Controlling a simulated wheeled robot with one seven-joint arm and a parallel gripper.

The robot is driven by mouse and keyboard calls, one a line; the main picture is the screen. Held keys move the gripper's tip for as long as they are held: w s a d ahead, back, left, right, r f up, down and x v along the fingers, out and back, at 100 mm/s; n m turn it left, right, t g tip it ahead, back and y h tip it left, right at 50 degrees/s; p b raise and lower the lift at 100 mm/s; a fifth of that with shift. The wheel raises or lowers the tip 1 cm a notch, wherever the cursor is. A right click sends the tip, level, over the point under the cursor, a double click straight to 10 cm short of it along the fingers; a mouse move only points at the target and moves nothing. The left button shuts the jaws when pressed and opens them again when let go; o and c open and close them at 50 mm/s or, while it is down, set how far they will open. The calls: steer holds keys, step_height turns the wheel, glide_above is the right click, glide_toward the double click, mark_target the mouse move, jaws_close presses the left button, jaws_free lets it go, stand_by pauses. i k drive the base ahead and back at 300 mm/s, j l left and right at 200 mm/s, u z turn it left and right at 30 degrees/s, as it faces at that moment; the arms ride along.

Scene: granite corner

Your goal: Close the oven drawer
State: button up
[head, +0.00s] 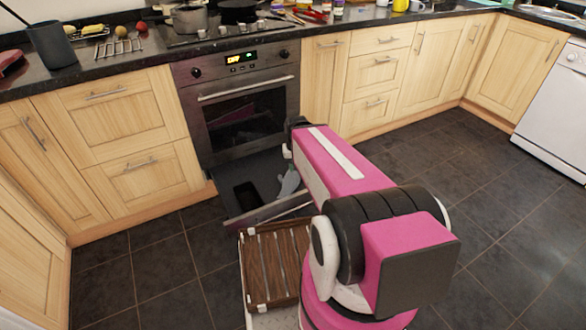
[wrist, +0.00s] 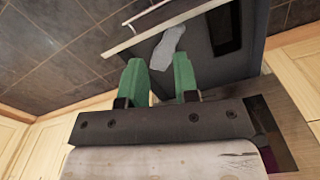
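The oven drawer (head: 226,178) is pulled out below the oven (head: 240,100) at floor level in the head view. Its front panel (head: 262,212) stands well out from the cabinets. A grey-blue cloth-like item (head: 288,182) and a dark rectangular item (head: 245,192) lie inside. In the wrist view the drawer (wrist: 203,70) fills the top centre and right, with the grey-blue item (wrist: 167,48) in it. My gripper (wrist: 160,78) has two green fingers, apart with nothing between them. They overlap the drawer in this view; I cannot tell whether they touch it. My arm hides the fingers in the head view.
A brown slatted tray (head: 275,265) sits in front of the drawer, near my arm. Wooden cabinets (head: 135,165) flank the oven. The dark tiled floor (head: 440,190) is clear on the right. A counter (head: 110,65) with pots and food runs above.

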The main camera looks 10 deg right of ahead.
mark_target(262, 167)
steer(key=k+j, duration=0.1)
steer(key=j, duration=0.3)
steer(key=k+j, duration=0.15)
steer(key=j, duration=0.25)
steer(key=k+j+z, duration=0.1)
steer(key=j, duration=0.3)
steer(key=k+j, duration=0.1)
steer(key=j, duration=0.3)
